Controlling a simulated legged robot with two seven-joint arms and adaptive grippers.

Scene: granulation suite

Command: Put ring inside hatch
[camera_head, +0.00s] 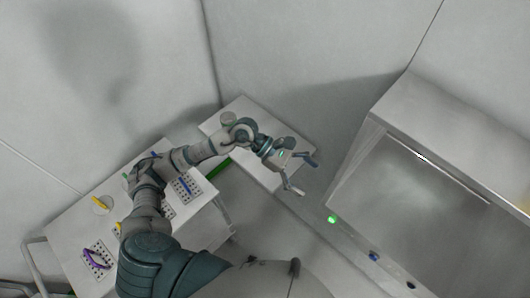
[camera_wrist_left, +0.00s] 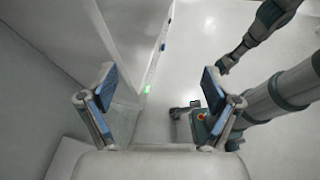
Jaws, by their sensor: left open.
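My left gripper (camera_head: 304,175) is open, with its fingers spread beyond the right end of the small white table. In the left wrist view the gripper (camera_wrist_left: 158,88) has nothing between its blue-padded fingers. The hatch appears to be the large grey open-fronted cabinet (camera_head: 425,195) at the right; its inside looks empty. The gripper is to the left of it, apart. I cannot identify the ring for sure; a purple curved piece (camera_head: 96,259) lies at the lower left. My right gripper cannot be made out.
A white table (camera_head: 75,232) at the left holds perforated racks and small yellow and blue pieces, partly behind my left arm. A green light (camera_head: 332,219) is on the cabinet's front edge.

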